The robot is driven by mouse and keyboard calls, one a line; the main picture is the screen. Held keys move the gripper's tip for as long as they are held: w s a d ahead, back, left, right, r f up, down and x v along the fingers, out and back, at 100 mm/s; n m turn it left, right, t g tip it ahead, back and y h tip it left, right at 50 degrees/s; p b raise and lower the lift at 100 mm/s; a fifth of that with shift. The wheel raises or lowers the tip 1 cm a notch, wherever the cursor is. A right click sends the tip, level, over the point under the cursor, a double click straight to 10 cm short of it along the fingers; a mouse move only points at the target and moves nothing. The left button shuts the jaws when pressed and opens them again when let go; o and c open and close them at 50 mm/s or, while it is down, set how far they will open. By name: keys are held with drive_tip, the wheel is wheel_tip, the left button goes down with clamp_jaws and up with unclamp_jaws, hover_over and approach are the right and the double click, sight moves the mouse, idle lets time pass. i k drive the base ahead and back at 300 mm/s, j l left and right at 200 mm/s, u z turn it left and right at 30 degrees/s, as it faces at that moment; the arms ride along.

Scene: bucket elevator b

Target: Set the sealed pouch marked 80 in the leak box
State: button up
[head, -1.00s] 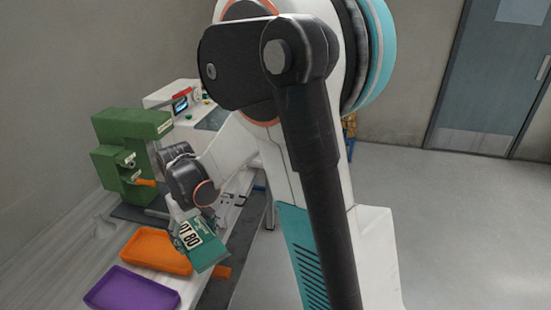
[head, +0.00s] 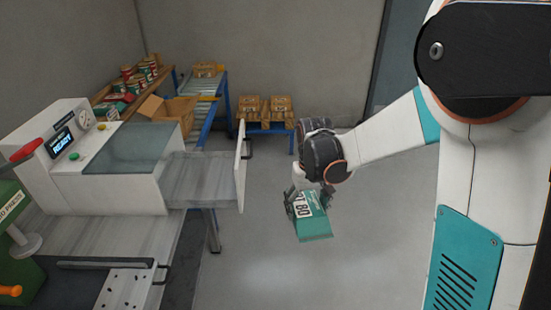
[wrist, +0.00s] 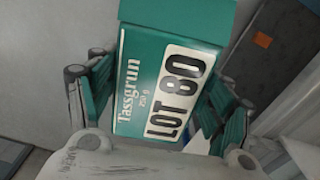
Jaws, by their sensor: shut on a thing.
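The green pouch (head: 316,226) is marked LOT 80 and hangs over the floor in the head view. My gripper (head: 310,198) is shut on it. In the wrist view the pouch (wrist: 190,38) reads "Tassgrun" and "LOT 80", with gripper fingers on both sides of it. A white box machine (head: 110,190) with a glassy top and a display reading READY (head: 62,141) stands at left; it appears to be the leak box. Its drawer (head: 205,175) is pulled out to the right, with a white front panel (head: 240,170). The visible drawer floor looks empty. The gripper is right of the drawer, apart from it.
A green machine (head: 15,220) with an orange handle stands at far left. A perforated plate (head: 125,288) lies at the bench front. Behind are a shelf of cans (head: 140,75), an open carton (head: 170,112), a blue-framed conveyor (head: 215,105) and stacked boxes (head: 265,112). Floor around the pouch is clear.

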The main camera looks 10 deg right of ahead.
sight(216, 178)
drive_tip(key=i+l+z, duration=0.15)
drive_tip(key=z, duration=0.25)
drive_tip(key=i+z, duration=0.4)
drive_tip(key=i+l+u, duration=0.1)
drive_tip(key=i+u, duration=0.25)
drive_tip(key=i+l+u, duration=0.3)
drive_tip(key=k+j, duration=0.05)
drive_tip(key=j, duration=0.05)
